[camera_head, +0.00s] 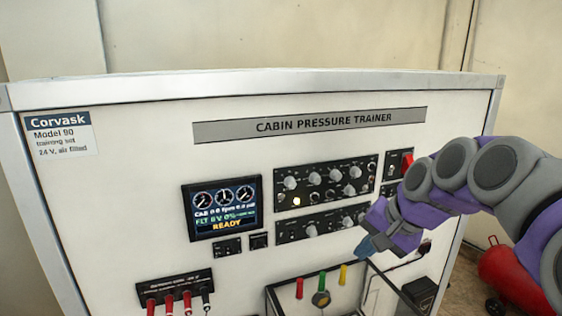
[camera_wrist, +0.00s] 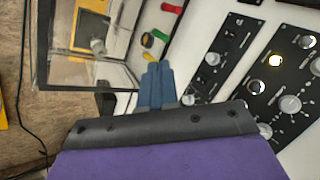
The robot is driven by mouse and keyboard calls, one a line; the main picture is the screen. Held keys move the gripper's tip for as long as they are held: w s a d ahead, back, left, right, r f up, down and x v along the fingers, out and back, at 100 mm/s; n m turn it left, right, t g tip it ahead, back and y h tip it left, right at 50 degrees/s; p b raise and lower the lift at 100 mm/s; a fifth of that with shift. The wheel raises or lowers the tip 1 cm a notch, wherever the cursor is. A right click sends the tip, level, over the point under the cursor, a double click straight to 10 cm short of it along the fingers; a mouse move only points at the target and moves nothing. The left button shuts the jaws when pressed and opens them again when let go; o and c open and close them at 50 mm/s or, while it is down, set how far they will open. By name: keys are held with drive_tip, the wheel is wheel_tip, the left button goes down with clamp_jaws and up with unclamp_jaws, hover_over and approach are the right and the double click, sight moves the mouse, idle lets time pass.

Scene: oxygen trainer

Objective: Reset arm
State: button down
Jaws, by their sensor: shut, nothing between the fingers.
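My gripper (camera_head: 367,249) is at the right in the head view, in front of the trainer's lower knob panel and above the open-topped clear box. In the wrist view the blue fingers of my gripper (camera_wrist: 154,70) are closed together and hold nothing. The cabin pressure trainer (camera_head: 130,200) is a white cabinet with a grey title strip. Its screen (camera_head: 222,209) reads READY. My arm covers part of the panels at the right.
The clear box (camera_wrist: 92,70) with a dark frame stands out from the cabinet's lower front. Red, yellow and green handles show there. Red plugs (camera_head: 168,301) sit in a black strip at the lower left. A red tank (camera_head: 500,272) stands on the floor at the right.

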drive_tip(key=s+a+f+n+g+h, duration=0.1)
drive_tip(key=s+f+n+g, duration=0.1)
drive_tip(key=s+f, duration=0.6)
drive_tip(key=s+a+f+n+g+h, duration=0.15)
drive_tip(key=s+f, duration=0.25)
drive_tip(key=s, duration=0.9)
drive_tip(key=s+a+f+n+g+h, duration=0.1)
drive_tip(key=s+f+n+g+h, duration=0.15)
drive_tip(key=s+f, duration=0.55)
wheel_tip(320, 180, down, 16)
drive_tip(key=s+b, duration=0.2)
drive_tip(key=b, duration=1.6)
drive_tip(key=shift+s+d+n+y, duration=0.2)
drive_tip(key=shift+d+n+y, duration=0.1)
drive_tip(key=shift+y, duration=0.1)
